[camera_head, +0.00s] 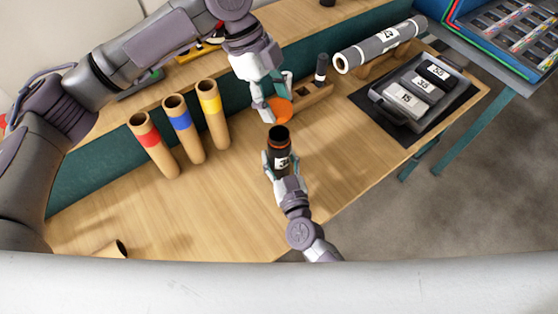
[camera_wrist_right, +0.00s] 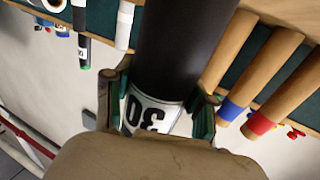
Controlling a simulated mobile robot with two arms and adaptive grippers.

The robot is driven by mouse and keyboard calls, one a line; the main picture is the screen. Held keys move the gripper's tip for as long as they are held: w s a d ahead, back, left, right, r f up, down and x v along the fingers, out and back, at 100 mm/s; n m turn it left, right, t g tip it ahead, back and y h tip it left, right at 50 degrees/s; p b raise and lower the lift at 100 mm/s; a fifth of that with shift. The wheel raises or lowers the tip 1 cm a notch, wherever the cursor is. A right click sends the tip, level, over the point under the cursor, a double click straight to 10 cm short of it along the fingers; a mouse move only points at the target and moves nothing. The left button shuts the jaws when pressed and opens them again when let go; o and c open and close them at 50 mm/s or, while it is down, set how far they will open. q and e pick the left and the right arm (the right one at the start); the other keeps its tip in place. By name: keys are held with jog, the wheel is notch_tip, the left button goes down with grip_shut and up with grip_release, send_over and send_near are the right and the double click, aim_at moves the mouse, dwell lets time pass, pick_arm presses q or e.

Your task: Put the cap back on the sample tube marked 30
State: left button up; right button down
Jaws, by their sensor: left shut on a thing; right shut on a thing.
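The sample tube (camera_head: 279,144) is black with an orange ring below its dark open top and a white label. In the right wrist view the tube (camera_wrist_right: 180,55) fills the middle, and its label (camera_wrist_right: 150,115) reads 30 upside down. My right gripper (camera_head: 282,166) is shut on the tube's lower part and holds it roughly upright. The orange cap (camera_head: 282,108) is in my left gripper (camera_head: 273,101), which is shut on it. The cap is above the tube's mouth in the head view, apart from it. The gripper hides part of the cap.
Cardboard tubes with red (camera_head: 150,140), blue (camera_head: 181,124) and yellow (camera_head: 211,106) bands stand at left. A grey roll (camera_head: 378,45) and a tray (camera_head: 381,100) of labelled blocks lie at right. The front table is mostly clear.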

pick_arm(q)
jog(key=shift+f, duration=2.5)
jog(key=shift+f, duration=0.85)
jog(key=shift+f, duration=0.6)
jog(key=m, duration=0.2)
jog(key=m+g+y, duration=0.1)
jog(key=m, duration=0.1)
jog(key=m+g, duration=0.1)
jog(key=m, duration=0.1)
jog(key=shift+w+d, duration=0.25)
jog(key=shift+d, duration=0.05)
jog(key=m+y, duration=0.1)
jog(key=m, duration=0.1)
jog(key=m+y, duration=0.1)
jog(key=m, duration=0.2)
jog(key=m+y, duration=0.1)
jog(key=m, duration=0.1)
jog(key=shift+d, duration=0.35)
jog(key=m+y, duration=0.2)
jog(key=m, duration=0.3)
jog(key=shift+d+m, duration=0.15)
jog(key=shift+m, duration=0.25)
jog(key=m+y, duration=0.1)
jog(key=m, duration=0.1)
jog(key=m+t, duration=0.1)
jog(key=m, duration=0.2)
jog(key=shift+s+d+t+y, duration=0.1)
jog(key=shift+s+t+y, duration=0.1)
jog(key=shift+t+y, duration=0.15)
